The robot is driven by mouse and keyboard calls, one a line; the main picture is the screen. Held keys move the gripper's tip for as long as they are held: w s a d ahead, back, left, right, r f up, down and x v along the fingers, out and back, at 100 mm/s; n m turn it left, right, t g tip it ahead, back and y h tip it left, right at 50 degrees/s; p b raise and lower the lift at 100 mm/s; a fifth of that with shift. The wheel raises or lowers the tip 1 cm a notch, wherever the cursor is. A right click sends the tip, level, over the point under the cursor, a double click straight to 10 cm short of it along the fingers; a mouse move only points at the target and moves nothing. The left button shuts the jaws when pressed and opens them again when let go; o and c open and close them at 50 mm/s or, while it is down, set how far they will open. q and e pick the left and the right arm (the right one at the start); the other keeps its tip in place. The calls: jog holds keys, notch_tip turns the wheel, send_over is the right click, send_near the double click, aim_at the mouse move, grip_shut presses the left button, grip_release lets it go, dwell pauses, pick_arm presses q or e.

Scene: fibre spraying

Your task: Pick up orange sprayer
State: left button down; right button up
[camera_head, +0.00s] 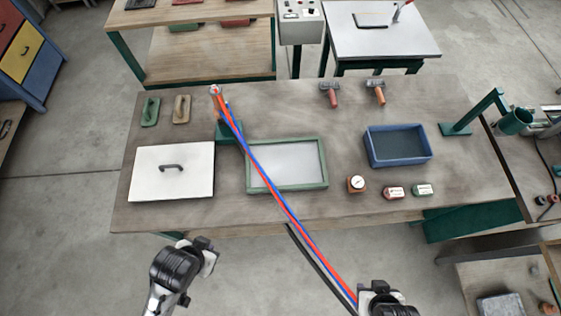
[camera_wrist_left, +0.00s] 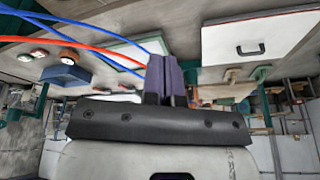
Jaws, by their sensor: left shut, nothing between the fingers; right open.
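The orange sprayer (camera_head: 216,97) stands at the back left of the workbench, by a green stand (camera_head: 229,132). Red and blue hoses (camera_head: 283,202) run from it across the bench to the lower right. My left gripper (camera_head: 207,252) is in front of the bench's near edge, well apart from the sprayer; its fingers (camera_wrist_left: 166,80) are together and empty in the left wrist view. My right gripper (camera_head: 378,290) is at the bottom edge, partly cut off, far from the sprayer and near the hoses' lower end. It is open; I see nothing held.
On the workbench (camera_head: 300,107) are a white lidded panel (camera_head: 150,180), a green-framed tray (camera_head: 310,145), a blue bin (camera_head: 410,132), two hand tools (camera_head: 376,90), two trowels (camera_head: 181,109) and small boxes (camera_head: 393,192). A green lamp-like arm (camera_head: 488,104) stands at the right end.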

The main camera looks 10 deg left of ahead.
dwell(0.4)
pick_arm(q)
jog(key=c, duration=0.5)
grip_release()
